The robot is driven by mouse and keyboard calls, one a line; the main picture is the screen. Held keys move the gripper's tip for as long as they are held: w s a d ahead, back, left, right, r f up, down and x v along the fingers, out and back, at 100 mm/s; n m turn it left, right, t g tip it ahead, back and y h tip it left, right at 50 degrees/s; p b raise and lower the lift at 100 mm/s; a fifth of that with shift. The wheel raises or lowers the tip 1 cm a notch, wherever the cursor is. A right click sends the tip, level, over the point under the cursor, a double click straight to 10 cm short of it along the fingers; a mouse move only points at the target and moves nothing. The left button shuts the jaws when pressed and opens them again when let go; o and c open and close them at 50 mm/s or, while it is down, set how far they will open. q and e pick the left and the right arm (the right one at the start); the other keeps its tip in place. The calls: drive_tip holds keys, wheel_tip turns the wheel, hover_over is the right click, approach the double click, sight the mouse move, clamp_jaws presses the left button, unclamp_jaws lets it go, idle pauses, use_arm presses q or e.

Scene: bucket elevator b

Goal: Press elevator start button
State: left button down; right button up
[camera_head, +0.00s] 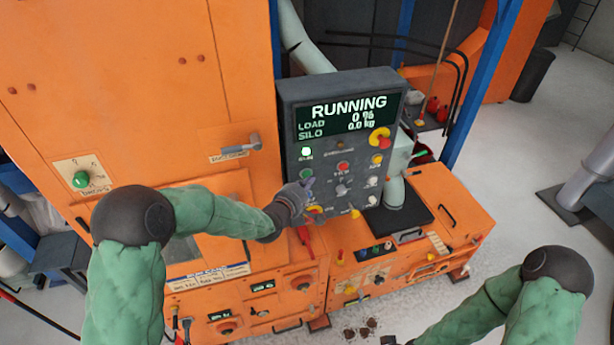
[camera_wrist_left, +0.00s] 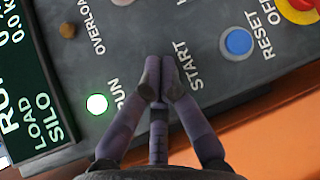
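The dark control panel (camera_head: 322,150) has a lit display (camera_head: 350,112) reading RUNNING, LOAD 0 %, SILO 0.0 kg. Its RUN lamp (camera_head: 306,151) glows and also shows bright in the left wrist view (camera_wrist_left: 96,103). The green start button (camera_head: 306,173) sits below that lamp. My left gripper (camera_head: 308,184) is shut and empty, its fingertips right at the button. In the left wrist view the joined fingertips (camera_wrist_left: 160,78) lie beside the START label (camera_wrist_left: 188,65) and hide the button; contact cannot be told. My right gripper (camera_head: 388,340) barely shows at the bottom edge.
A yellow and red emergency stop (camera_head: 379,138) is at the panel's upper right. A red button (camera_head: 343,167) is right of the start button. A blue reset button (camera_wrist_left: 238,42) shows in the wrist view. An orange cabinet (camera_head: 130,75) stands left of the panel.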

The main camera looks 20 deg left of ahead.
use_arm(q)
drive_tip(key=shift+s+d, duration=0.15)
drive_tip(key=shift+s, duration=0.05)
drive_tip(key=s+d, duration=0.2)
drive_tip(key=s, duration=0.2)
drive_tip(key=shift+s+d, duration=0.1)
drive_tip(key=shift+d, duration=0.3)
idle(0.8)
